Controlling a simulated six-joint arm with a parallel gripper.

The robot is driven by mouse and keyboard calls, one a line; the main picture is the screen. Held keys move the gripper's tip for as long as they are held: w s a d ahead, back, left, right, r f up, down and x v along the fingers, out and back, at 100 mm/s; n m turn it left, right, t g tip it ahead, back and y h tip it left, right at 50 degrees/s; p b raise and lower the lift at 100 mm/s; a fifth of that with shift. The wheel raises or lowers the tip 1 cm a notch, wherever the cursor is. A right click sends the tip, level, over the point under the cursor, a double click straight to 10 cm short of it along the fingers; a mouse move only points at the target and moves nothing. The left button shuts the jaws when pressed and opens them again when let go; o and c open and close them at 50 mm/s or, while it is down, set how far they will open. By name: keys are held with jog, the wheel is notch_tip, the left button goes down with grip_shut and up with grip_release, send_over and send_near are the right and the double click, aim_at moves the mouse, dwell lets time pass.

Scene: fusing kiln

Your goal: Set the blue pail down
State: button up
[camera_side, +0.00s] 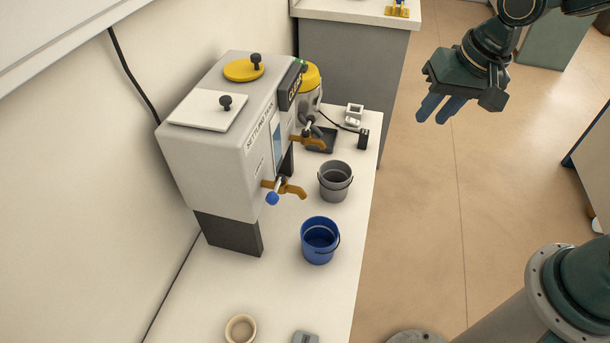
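The blue pail (320,241) stands upright on the white bench (290,290), in front of the settling tank's lower tap. Its thin handle hangs down at its right side, and its inside looks dark blue. My gripper (432,121) is high at the upper right, over the floor beyond the bench edge and well apart from the pail. Its two blue fingers point down and left, close to each other, with nothing visible between them. From this angle I cannot tell how far they are parted.
A grey pail (335,182) stands behind the blue one. The settling tank (225,145) has orange taps (291,188), one with a blue knob. A yellow-topped vessel (309,83) stands behind it. A cream ring-shaped dish (240,330) sits at the front. Bench around the blue pail's front is clear.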

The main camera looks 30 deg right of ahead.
jog(key=s+d+r+n+t, duration=0.1)
jog(key=s+d+r+n, duration=0.1)
jog(key=s, duration=0.5)
jog(key=s+d+r+n+t, duration=0.1)
jog(key=s+d+r+n, duration=0.2)
jog(key=s, duration=0.5)
notch_tip(320, 180, up, 2)
jog(key=shift+s+d+r+h, duration=0.2)
jog(key=shift+d+h, duration=0.2)
jog(key=shift+d, duration=0.45)
